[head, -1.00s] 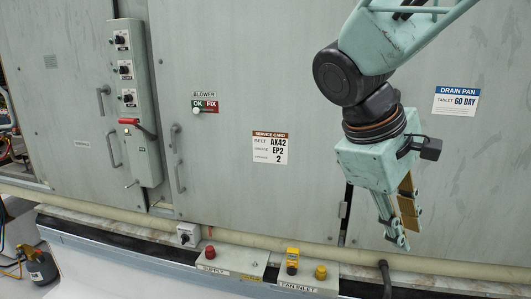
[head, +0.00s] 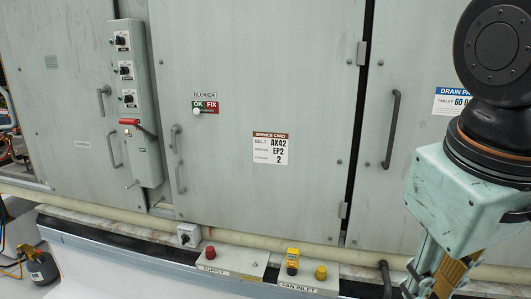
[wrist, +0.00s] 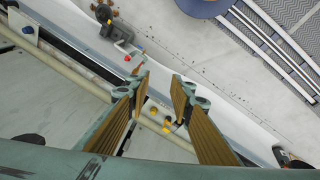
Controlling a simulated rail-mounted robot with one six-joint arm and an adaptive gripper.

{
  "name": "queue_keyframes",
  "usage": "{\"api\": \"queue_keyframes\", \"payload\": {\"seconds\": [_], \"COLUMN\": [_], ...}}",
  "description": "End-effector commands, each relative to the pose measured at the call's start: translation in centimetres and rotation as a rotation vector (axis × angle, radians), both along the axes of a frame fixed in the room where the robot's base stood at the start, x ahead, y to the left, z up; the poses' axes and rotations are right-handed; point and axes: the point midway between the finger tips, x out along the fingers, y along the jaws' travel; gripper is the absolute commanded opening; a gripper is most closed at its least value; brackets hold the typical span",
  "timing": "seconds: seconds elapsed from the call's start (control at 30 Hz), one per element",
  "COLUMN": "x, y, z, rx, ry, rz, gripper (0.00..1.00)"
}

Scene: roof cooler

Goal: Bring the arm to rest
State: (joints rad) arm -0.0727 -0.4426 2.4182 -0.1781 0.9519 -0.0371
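My gripper (head: 432,284) hangs at the lower right of the head view, pointing down in front of the cabinet's right side. Its fingertips are partly cut off by the bottom edge there. In the wrist view my gripper (wrist: 163,86) shows two tan-padded fingers spread apart, with nothing between them. The fingers appear clear of the cabinet and the ledge.
The grey cabinet has a middle door (head: 255,60) and a right door handle (head: 392,130). A switch box (head: 130,90) with a red-handled lever is at left. The ledge below carries a supply box (head: 220,260) and fan inlet box (head: 305,274).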

Motion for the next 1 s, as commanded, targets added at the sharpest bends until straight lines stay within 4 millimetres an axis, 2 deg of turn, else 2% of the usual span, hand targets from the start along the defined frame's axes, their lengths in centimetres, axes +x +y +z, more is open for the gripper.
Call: {"api": "queue_keyframes", "payload": {"seconds": [0.2, 0.4, 0.6, 1.0], "x": [-2.4, -3.9, -4.5, -4.6], "y": [1.2, 2.2, 2.6, 2.7], "z": [0.0, 0.0, -0.1, -0.1], "rx": [0.086, 0.149, 0.179, 0.182], "ry": [-0.06, -0.103, -0.122, -0.125], "rz": [-0.08, -0.137, -0.165, -0.167], "gripper": [0.21, 0.21, 0.21, 0.21]}}
